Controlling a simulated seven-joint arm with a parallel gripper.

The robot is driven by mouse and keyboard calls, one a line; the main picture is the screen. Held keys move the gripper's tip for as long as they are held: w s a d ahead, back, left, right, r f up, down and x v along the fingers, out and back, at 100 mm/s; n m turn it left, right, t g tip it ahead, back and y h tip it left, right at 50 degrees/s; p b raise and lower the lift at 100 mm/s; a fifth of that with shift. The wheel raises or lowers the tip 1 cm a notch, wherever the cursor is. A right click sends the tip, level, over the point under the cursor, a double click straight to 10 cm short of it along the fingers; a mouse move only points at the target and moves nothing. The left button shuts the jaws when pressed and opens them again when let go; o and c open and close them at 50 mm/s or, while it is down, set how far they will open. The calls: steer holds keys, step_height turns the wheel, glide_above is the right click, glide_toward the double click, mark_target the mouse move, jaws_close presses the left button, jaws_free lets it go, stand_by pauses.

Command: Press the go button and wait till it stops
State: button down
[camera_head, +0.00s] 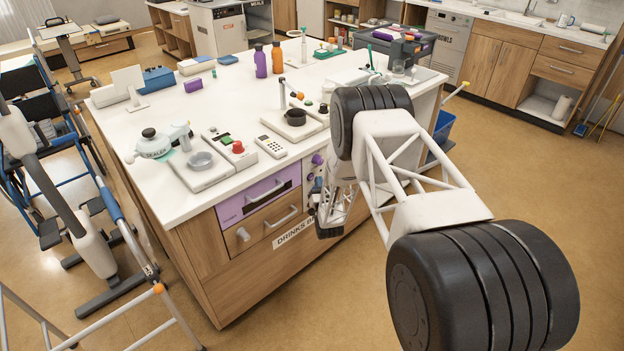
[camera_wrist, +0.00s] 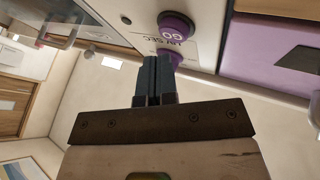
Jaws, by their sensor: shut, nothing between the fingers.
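The purple go button (camera_wrist: 175,27) shows in the wrist view on a white panel, with the word GO on its face. A second purple knob (camera_wrist: 172,57) sits just beyond my fingertips, partly hidden by them, with lettering like "UV SEC" between the two. My gripper (camera_wrist: 155,60) is shut and empty, pointing at the panel below the go button; I cannot tell whether it touches anything.
A purple drawer front (camera_head: 258,203) with a handle is left of the panel. The white counter top (camera_head: 200,110) holds a keypad device (camera_head: 271,146), a scale-like device with a red knob (camera_head: 238,147) and bottles (camera_head: 261,61). Floor right of the counter is mostly clear.

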steer(key=shift+w+a, duration=0.55)
steer(key=shift+w, duration=0.05)
stand_by(1.2)
steer(key=shift+s+d, duration=0.1)
stand_by(0.3)
steer(key=shift+s+d, duration=0.5)
steer(key=shift+s+d, duration=0.1)
stand_by(0.4)
steer(key=shift+s+d, duration=1.7)
